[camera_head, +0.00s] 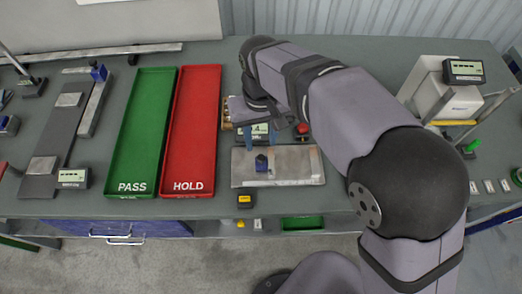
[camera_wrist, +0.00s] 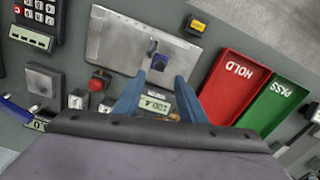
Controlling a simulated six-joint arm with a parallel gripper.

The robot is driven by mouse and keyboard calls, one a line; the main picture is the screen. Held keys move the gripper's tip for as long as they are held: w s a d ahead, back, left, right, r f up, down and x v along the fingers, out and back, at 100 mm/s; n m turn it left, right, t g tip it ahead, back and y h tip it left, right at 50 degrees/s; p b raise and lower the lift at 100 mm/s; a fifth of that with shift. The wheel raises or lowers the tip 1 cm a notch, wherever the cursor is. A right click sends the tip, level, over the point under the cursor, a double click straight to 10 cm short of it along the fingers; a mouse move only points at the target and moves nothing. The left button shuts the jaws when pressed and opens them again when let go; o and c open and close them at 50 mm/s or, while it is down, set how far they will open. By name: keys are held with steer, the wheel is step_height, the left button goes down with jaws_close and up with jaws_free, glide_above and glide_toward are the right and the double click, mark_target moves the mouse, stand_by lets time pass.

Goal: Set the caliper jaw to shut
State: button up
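A flat metal plate (camera_head: 305,168) with a small blue knob (camera_head: 262,162) lies in front of my gripper. The plate also shows in the wrist view (camera_wrist: 110,40), with the blue knob (camera_wrist: 159,62) near its edge. I cannot tell for sure whether this is the caliper, or whether its jaw is open or shut. A display (camera_wrist: 155,102) reading about 100.4 sits behind the plate, between my fingers in the picture. My gripper (camera_wrist: 157,88) has its two blue fingers apart, with nothing held between them. The knob lies beyond the fingertips. My arm hides part of the bench.
A green PASS tray (camera_head: 140,130) and a red HOLD tray (camera_head: 190,130) lie left of the plate. A red button (camera_head: 302,128) stands close behind the plate. A small yellow-topped box (camera_head: 245,199) is near the front edge. A rail with a blue piece (camera_head: 98,72) lies farther left.

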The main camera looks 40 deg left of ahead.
mark_target(262, 157)
steer(key=shift+f+p, duration=1.1)
steer(key=shift+f, duration=2.45)
steer(key=shift+c, duration=0.6)
jaws_close()
steer(key=shift+w+d, duration=0.1)
